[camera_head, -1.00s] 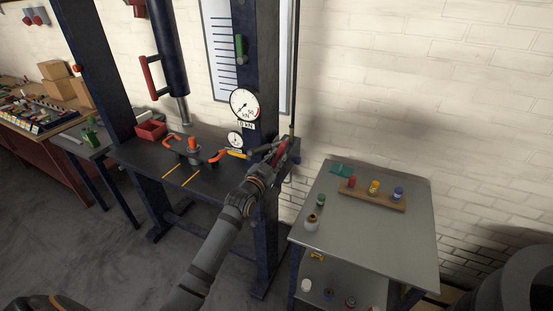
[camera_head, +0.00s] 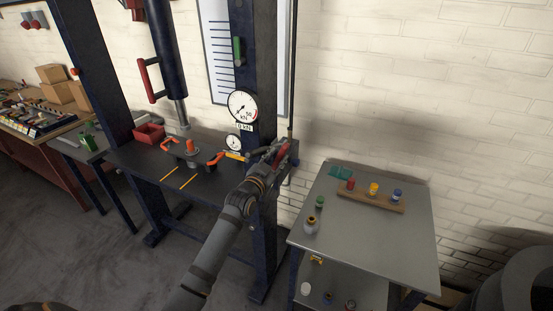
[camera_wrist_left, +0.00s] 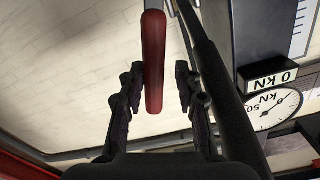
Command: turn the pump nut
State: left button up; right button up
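My left gripper (camera_head: 280,151) is at the right post of the blue press, by the pump. A red handle (camera_wrist_left: 153,65) runs between its two fingers in the left wrist view, with a visible gap on both sides, so the gripper is open around it. The handle also shows as a small red bar in the head view (camera_head: 283,154). A black rod (camera_wrist_left: 222,85) passes just right of the fingers. I cannot make out the pump nut; the gripper and arm cover much of that area. My right gripper is out of view.
A round gauge (camera_head: 242,106) hangs on the post left of the gripper; its label (camera_wrist_left: 281,80) reads 0 kN. The press table (camera_head: 150,180) holds a red bin (camera_head: 149,134) and orange-handled parts. A grey cart (camera_head: 370,242) with small bottles stands at right.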

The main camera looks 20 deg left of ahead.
pick_arm(q)
jog(key=shift+d+f+b, duration=0.15)
jog(key=shift+f+b, duration=0.1)
jog(key=shift+b, duration=0.05)
jog(key=d+m+b, duration=0.1)
jog(key=d+f+m+b, duration=0.1)
jog(key=d+m+b, duration=0.1)
jog(key=shift+d+f, duration=0.3)
jog(key=shift+d, duration=0.05)
jog(key=d+f+m+b, duration=0.3)
jog(key=shift+s+d+f+m, duration=0.1)
jog(key=shift+f+m, duration=0.05)
jog(key=shift+m, duration=0.25)
